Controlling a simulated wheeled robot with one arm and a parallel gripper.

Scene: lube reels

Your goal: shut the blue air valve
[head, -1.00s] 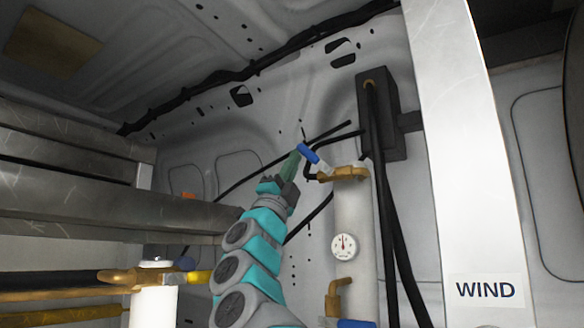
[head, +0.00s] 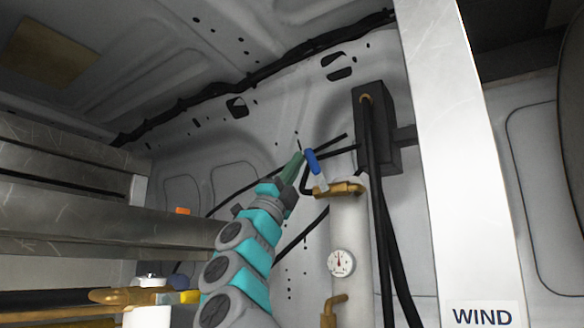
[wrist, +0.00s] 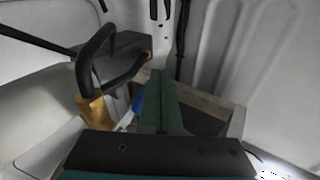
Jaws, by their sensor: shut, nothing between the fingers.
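The blue valve handle (head: 312,161) sits above the brass fitting (head: 340,189) on top of the white vertical pipe (head: 350,230). It stands steeply, its upper end leaning left. My gripper (head: 298,158) is shut and empty, with its green fingers at the left side of the handle's upper part. They look close to or touching it; I cannot tell which. In the wrist view, a bit of the blue handle (wrist: 138,102) shows just left of the shut fingers (wrist: 158,100), which hide the rest of it.
A round gauge (head: 341,262) and a lower brass elbow (head: 331,311) are on the same pipe. Black hoses hang from a dark box (head: 376,130) at the right. A pale post with a WIND label (head: 482,315) stands further right. Metal beams (head: 100,220) fill the left.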

